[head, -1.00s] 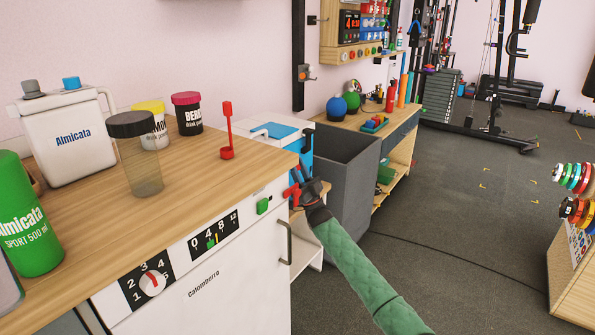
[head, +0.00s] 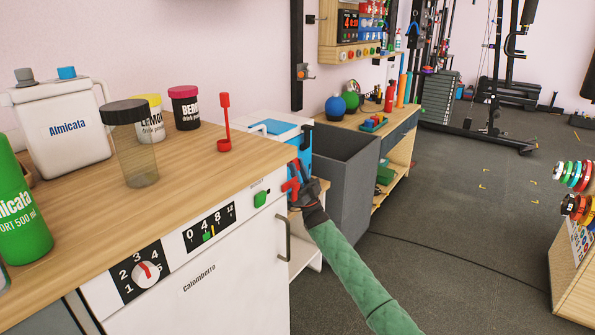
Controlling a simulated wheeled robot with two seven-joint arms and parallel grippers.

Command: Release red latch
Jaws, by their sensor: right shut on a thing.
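My right gripper (head: 300,188), dark, at the end of a green-sleeved arm, is shut on the red latch. Its fingers overlap the red part, so the exact contact is partly hidden. My left gripper is not in view.
The wooden counter (head: 75,225) carries a clear jar (head: 133,155), drink tubs, a red scoop (head: 224,130) and a green bottle (head: 22,215). A grey bin (head: 345,180) stands just right of my gripper.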

